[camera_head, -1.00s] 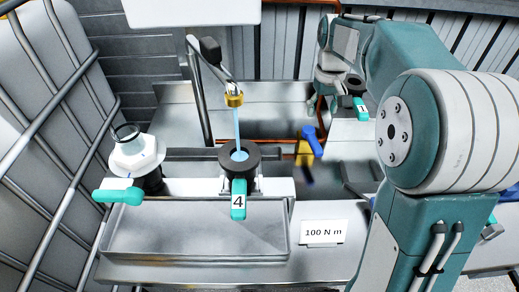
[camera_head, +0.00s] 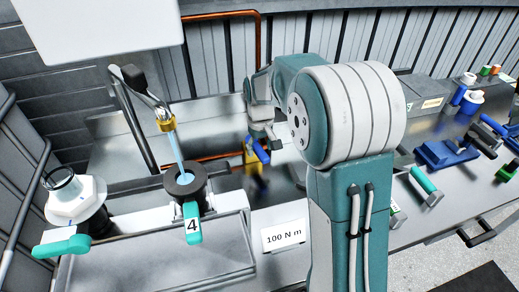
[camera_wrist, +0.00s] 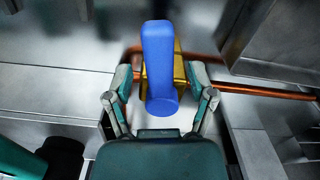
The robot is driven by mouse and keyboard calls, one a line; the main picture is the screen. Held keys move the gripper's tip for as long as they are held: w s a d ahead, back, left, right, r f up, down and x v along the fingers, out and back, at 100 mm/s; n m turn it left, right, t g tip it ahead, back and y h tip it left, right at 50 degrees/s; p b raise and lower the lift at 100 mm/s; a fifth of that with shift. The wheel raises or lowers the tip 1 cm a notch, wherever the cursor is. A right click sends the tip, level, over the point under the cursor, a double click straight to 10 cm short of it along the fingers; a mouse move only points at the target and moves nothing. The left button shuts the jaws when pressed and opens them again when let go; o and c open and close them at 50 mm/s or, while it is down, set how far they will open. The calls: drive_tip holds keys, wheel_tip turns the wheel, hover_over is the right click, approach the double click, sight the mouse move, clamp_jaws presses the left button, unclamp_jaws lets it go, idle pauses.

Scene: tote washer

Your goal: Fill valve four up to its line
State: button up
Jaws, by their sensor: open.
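Valve four (camera_head: 185,182) has a dark ring-shaped top and a teal handle tagged "4" (camera_head: 193,224). A blue stream of water (camera_head: 177,147) runs from the brass spout (camera_head: 166,124) into its opening, where blue water shows. No fill line can be made out. A blue lever (camera_head: 260,150) on a yellow-brass body (camera_head: 249,152) stands behind to the right. In the wrist view the lever (camera_wrist: 160,62) lies between the fingers of my open gripper (camera_wrist: 162,88), across a copper pipe (camera_wrist: 262,90). I cannot tell whether the fingers touch it.
A white-topped valve with a teal handle (camera_head: 62,246) stands left of valve four. A metal trough (camera_head: 160,258) and a "100 N m" sign (camera_head: 283,235) are in front. Blue parts (camera_head: 445,153) lie on the right bench.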

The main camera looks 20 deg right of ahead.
drive_tip(key=shift+f, duration=0.4)
clamp_jaws()
drive_tip(key=shift+s+a+m, duration=0.1)
drive_tip(key=shift+a+m, duration=0.5)
drive_tip(key=shift+m, duration=0.7)
unclamp_jaws()
